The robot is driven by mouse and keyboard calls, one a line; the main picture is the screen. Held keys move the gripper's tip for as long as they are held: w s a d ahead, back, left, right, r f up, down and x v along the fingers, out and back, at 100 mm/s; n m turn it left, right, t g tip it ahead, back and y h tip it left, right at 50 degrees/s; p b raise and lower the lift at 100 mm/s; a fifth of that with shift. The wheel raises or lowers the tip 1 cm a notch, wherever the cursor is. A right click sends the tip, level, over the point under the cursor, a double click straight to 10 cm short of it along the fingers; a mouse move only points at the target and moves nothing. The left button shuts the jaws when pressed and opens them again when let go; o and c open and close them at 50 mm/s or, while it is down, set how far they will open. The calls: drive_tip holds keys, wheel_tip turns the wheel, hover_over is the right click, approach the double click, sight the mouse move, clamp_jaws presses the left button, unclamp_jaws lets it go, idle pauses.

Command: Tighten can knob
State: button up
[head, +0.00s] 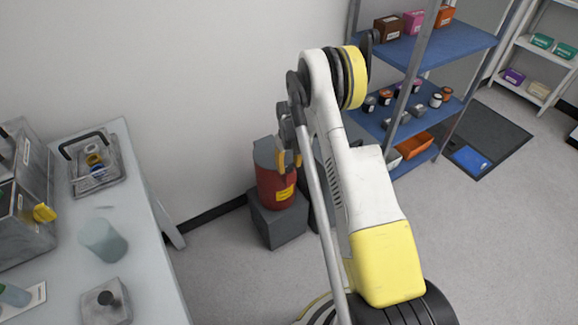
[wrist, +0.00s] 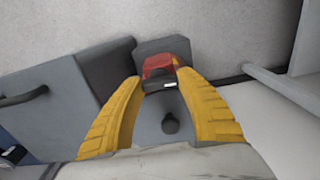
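A red can (head: 276,190) with a grey top and a yellow label stands on a grey block (head: 279,222) by the wall. In the wrist view, part of its red body (wrist: 158,66) shows, and a dark round knob (wrist: 170,124) stands on its grey top. My gripper (wrist: 174,80) has its two yellow fingers spread apart, with the knob in the gap between them. I see no finger touching the knob, and the height above it is hard to tell. In the head view, my gripper is beside the can's top, partly hidden by my arm.
A grey cabinet-like box (wrist: 65,100) with a dark handle is left in the wrist view. A table (head: 130,170) with a tray and a beaker stands left in the head view. A blue shelf rack (head: 440,45) holds boxes and jars at the right.

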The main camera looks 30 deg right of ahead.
drive_tip(key=shift+m, duration=0.3)
drive_tip(key=m, duration=0.3)
drive_tip(key=shift+m+b, duration=0.4)
drive_tip(key=shift+o, duration=0.2)
drive_tip(key=m, duration=0.9)
drive_tip(key=shift+m, duration=1.8)
drive_tip(key=o, duration=1.2)
drive_tip(key=shift+c, duration=0.2)
